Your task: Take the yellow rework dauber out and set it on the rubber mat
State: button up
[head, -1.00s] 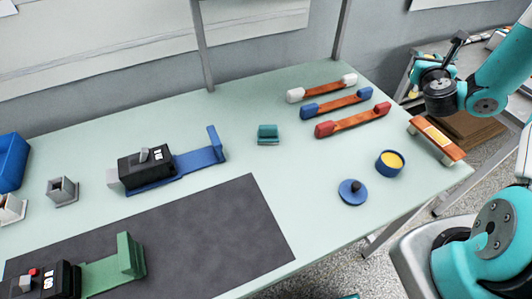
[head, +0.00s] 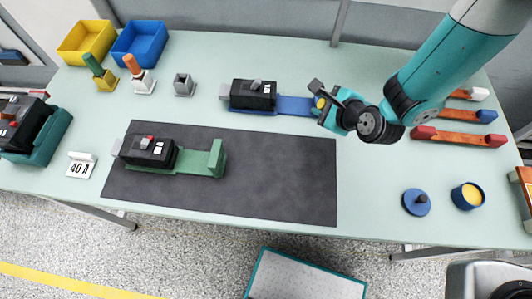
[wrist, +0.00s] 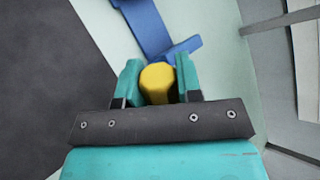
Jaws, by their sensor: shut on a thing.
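My gripper (head: 322,103) is over the table at the right end of the blue fixture, beyond the mat's upper right corner. It is shut on a yellow, rounded piece, which I take to be the yellow rework dauber (wrist: 157,83). In the wrist view the piece sits between the two teal fingers; a bit of yellow also shows at the gripper in the head view. Its lower part is hidden. The dark grey rubber mat (head: 280,175) lies flat at the table's front, with a black breaker on a green fixture (head: 190,165) on its left part.
A black breaker (head: 254,94) sits on the blue fixture behind the mat. Green (head: 94,65) and orange (head: 132,66) handles stand in holders; a grey holder (head: 184,84) looks empty. A blue pot (head: 467,196) and lid (head: 416,203) are at right. The mat's right half is clear.

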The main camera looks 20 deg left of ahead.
jog(key=s+a+f+n+g+p, duration=0.1)
jog(key=s+a+n, duration=0.2)
jog(key=s, duration=0.3)
jog(key=s+a+f+n+g+y, duration=0.1)
jog(key=s+a+n+g, duration=0.15)
jog(key=s, duration=0.45)
jog(key=s+a+f+n+g+p, duration=0.1)
jog(key=s+a+n, duration=0.3)
jog(key=s, duration=0.2)
jog(key=f+b, duration=0.1)
jog(key=f, duration=0.1)
jog(key=f+b, duration=0.3)
jog(key=f, duration=0.1)
jog(key=shift+w+d+f+b, duration=0.1)
jog(key=shift+d+f+b, duration=0.2)
jog(key=shift+b, duration=0.1)
jog(key=o, duration=1.1)
jog(key=shift+o, duration=0.2)
jog(key=shift+d+f, duration=0.15)
jog(key=shift+s, duration=0.2)
